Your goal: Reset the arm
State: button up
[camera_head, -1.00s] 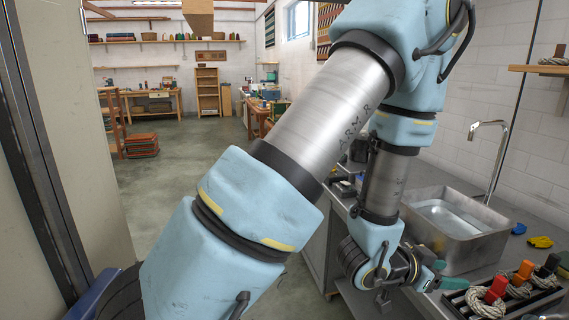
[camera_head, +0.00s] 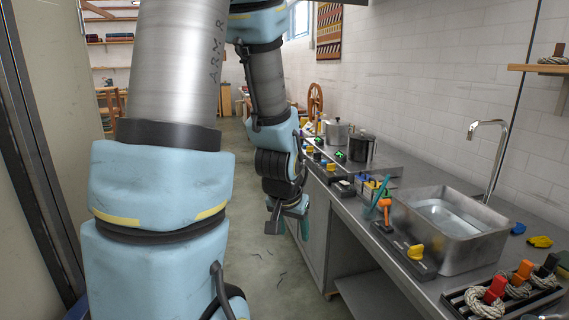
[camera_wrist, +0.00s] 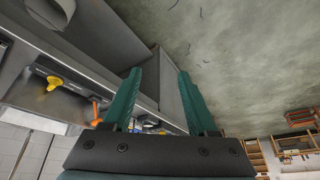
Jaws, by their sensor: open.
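My gripper shows in the wrist view (camera_wrist: 158,95) with its two teal fingers apart and nothing between them. In the head view my gripper (camera_head: 288,208) hangs at the left side of the counter, over the floor, with its fingers partly hidden by the wrist. My arm comes down from the upper left of the head view, bent at the elbow.

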jog(key=s+a+r+n+g+y, duration=0.1)
jog(key=s+a+r+n+g, duration=0.2)
jog(key=s+a, duration=0.3)
jog(key=shift+a+n, duration=0.3)
jog(key=shift+a, duration=0.95)
jog(key=shift+r, duration=0.1)
